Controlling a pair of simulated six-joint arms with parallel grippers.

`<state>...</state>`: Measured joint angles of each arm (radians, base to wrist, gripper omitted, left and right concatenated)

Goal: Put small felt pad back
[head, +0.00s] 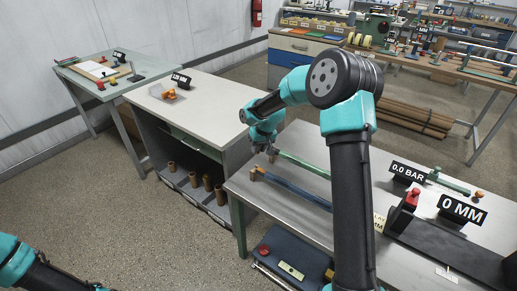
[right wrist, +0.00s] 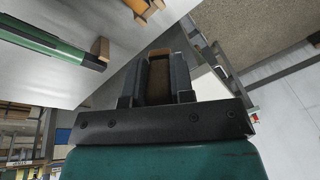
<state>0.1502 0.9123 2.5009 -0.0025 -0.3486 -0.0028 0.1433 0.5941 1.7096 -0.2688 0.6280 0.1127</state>
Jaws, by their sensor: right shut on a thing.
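My right gripper (right wrist: 160,78) is shut on a small brown block (right wrist: 160,76), seen between its two dark fingers in the right wrist view. It looks like the small felt pad, but its material is hard to tell. In the head view my right gripper (head: 263,146) is at the left end of the near workbench, by the tan end of a green bar (head: 304,164). That bar's tan end block (right wrist: 100,48) is left of my fingers in the right wrist view, apart from them. My left arm shows at the lower left; its gripper is out of view.
A blue bar (head: 290,190) with a tan end lies on the near workbench (head: 300,135). A second bench (head: 215,105) stands to its left, with a clear tray (head: 167,93) of orange pieces. Brown cylinders stand on its lower shelf. Signs (head: 462,211) stand at right.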

